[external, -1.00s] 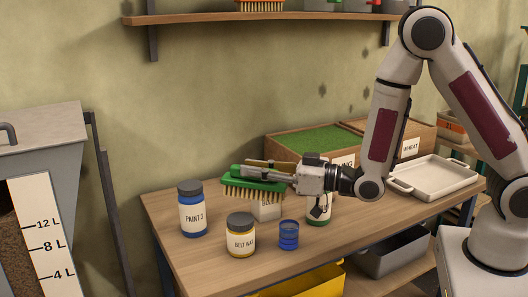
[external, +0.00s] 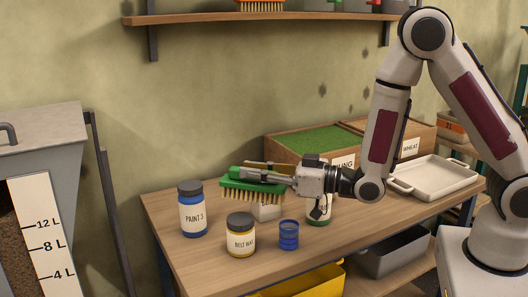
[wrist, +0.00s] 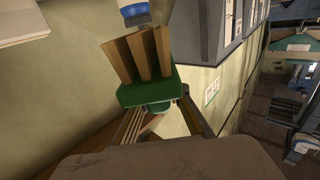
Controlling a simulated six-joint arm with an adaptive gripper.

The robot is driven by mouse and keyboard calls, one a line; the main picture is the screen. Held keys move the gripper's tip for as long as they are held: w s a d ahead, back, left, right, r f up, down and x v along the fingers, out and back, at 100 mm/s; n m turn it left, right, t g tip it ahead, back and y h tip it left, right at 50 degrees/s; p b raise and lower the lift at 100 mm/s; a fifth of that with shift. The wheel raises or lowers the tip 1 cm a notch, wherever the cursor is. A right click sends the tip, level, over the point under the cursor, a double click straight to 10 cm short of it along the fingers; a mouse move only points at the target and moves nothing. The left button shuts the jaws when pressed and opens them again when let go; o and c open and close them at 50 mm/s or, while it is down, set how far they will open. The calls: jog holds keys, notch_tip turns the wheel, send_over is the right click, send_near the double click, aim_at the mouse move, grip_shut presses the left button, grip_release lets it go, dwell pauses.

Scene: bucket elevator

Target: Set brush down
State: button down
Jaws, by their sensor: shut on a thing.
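A green brush (external: 254,185) with tan bristles is held level above the wooden table (external: 190,261), bristles pointing down. My gripper (external: 264,177) is shut on it, coming from the right. In the wrist view the green brush (wrist: 150,90) and its thick tan bristles fill the upper middle, seen close. The brush is in front of and above a white labelled block or container (external: 267,211), which it partly hides. I cannot tell whether the bristles touch that container.
A green-labelled jar (external: 320,212) is under my wrist. A planter box (external: 315,143) and white tray (external: 436,176) stand behind and right. The table's front left is clear.

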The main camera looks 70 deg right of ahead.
jog(key=w+a+f+m+h, duration=0.3)
jog(key=w+a+f+h, duration=0.1)
jog(key=w+a, duration=0.7)
jog(key=shift+s+d+f+m+g+h, duration=0.1)
jog(key=shift+d+f+m+g+h, duration=0.25)
jog(key=shift+m+g+h, duration=0.9)
jog(key=shift+s+d+f+m+g+h, duration=0.1)
jog(key=shift+d+f+m+g+h, duration=0.5)
jog(key=shift+h, duration=1.2)
jog(key=shift+s+d+m+g+h, duration=0.1)
jog(key=shift+d+m+g+h, duration=0.1)
jog(key=shift+m+g+h, duration=0.9)
jog(key=shift+t+h, duration=0.35)
jog(key=shift+h, duration=0.1)
jog(key=shift+f, duration=2.5)
jog(key=shift+f, duration=0.1)
jog(key=shift+f, duration=2.2)
